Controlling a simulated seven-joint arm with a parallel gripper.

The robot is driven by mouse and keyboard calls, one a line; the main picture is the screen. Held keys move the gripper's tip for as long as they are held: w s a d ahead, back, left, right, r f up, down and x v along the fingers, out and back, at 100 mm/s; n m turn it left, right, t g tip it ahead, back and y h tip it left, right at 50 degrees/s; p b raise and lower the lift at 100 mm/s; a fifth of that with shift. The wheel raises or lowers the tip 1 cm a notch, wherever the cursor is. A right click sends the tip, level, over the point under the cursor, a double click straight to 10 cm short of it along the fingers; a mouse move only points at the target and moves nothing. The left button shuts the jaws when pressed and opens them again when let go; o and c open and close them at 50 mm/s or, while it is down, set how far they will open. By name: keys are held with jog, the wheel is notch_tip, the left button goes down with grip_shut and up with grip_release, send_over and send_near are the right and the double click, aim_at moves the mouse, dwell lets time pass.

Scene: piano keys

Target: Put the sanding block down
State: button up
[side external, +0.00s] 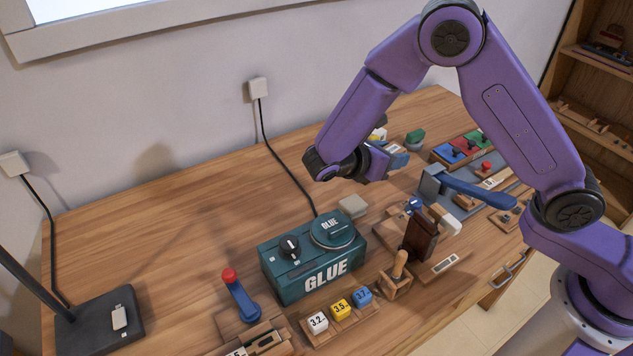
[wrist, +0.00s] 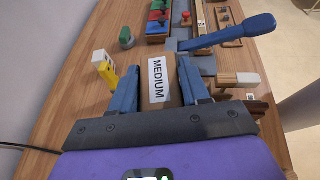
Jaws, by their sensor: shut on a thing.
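The sanding block, a tan block with a white label reading MEDIUM (wrist: 157,80), is between the two blue fingers of my gripper (wrist: 158,84) in the wrist view. The fingers are shut on its two sides, and the label faces the camera. In the side view my gripper (side external: 394,156) is over the table behind the glue box, pointing right. The block is mostly hidden there by the fingers and wrist. I cannot tell whether its underside touches the table.
A green GLUE box (side external: 313,263) with a dial stands in front, a pale block (side external: 352,206) behind it. A blue-handled lever (side external: 478,189) and red, green and blue panels (side external: 463,147) lie right. A yellow-and-white item (wrist: 105,68) is close left of the fingers. The table's left rear is clear.

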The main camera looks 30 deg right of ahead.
jog(key=w+a+r+n+t+y, duration=0.1)
jog(key=w+r+n+t+y, duration=0.2)
jog(key=w+r+n+t, duration=0.3)
jog(key=n+t, duration=0.1)
jog(key=t, duration=0.1)
send_over(316, 182)
jog(key=shift+y, duration=0.3)
notch_tip(316, 182, down, 21)
jog(key=shift+s+d, duration=0.1)
jog(key=shift+s, duration=0.05)
jog(key=shift+f, duration=1.75)
jog(key=shift+f, duration=0.1)
jog(key=o, duration=1)
jog(key=shift+o, duration=0.2)
